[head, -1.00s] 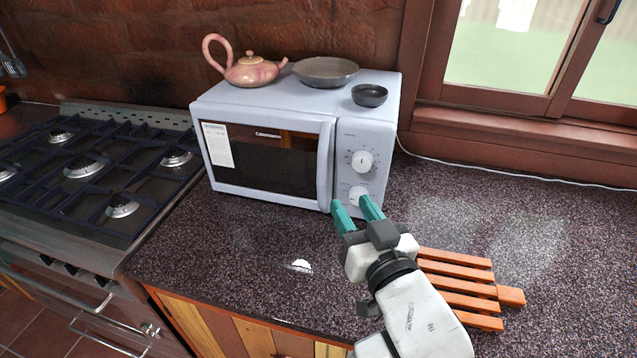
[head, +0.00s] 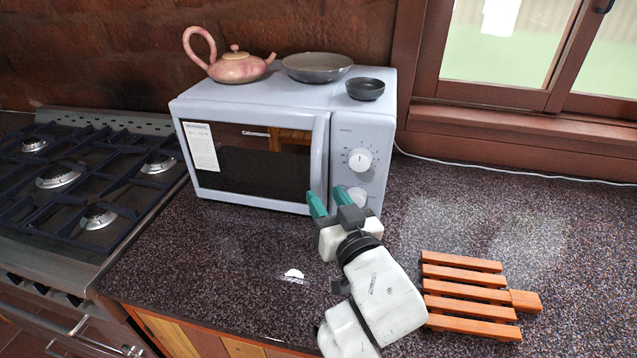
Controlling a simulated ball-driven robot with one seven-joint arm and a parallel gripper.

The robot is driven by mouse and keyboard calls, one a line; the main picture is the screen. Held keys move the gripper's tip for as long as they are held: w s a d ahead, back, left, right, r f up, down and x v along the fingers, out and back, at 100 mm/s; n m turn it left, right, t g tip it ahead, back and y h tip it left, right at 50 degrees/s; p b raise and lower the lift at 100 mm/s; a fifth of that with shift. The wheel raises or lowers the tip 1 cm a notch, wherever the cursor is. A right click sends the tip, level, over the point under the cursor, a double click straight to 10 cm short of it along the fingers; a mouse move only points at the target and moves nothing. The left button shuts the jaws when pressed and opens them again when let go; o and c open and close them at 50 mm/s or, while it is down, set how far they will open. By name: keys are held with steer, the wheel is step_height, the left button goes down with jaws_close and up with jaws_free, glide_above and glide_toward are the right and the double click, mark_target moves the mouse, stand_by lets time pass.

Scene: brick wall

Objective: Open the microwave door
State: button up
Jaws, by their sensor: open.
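A pale blue-white microwave (head: 362,130) stands on the dark speckled counter against the brick wall. Its door (head: 250,160) looks shut, with a dark window and a paper label at the left. The vertical door handle (head: 319,155) runs along the door's right edge, beside the panel with two round knobs. My gripper (head: 327,200), with teal fingers, is open and empty. It is in front of the lower end of the handle and the lower knob. Whether a fingertip touches the handle cannot be told.
A pink teapot (head: 238,67), a grey shallow bowl (head: 317,68) and a small dark bowl (head: 365,89) sit on top of the microwave. A slatted wooden trivet (head: 468,296) lies to the right of my arm. A gas stove (head: 75,190) is at the left. The counter at right is mostly clear.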

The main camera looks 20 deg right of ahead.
mark_target(317, 184)
steer(key=shift+w+d, duration=0.1)
steer(key=shift+w, duration=2.3)
jaws_close()
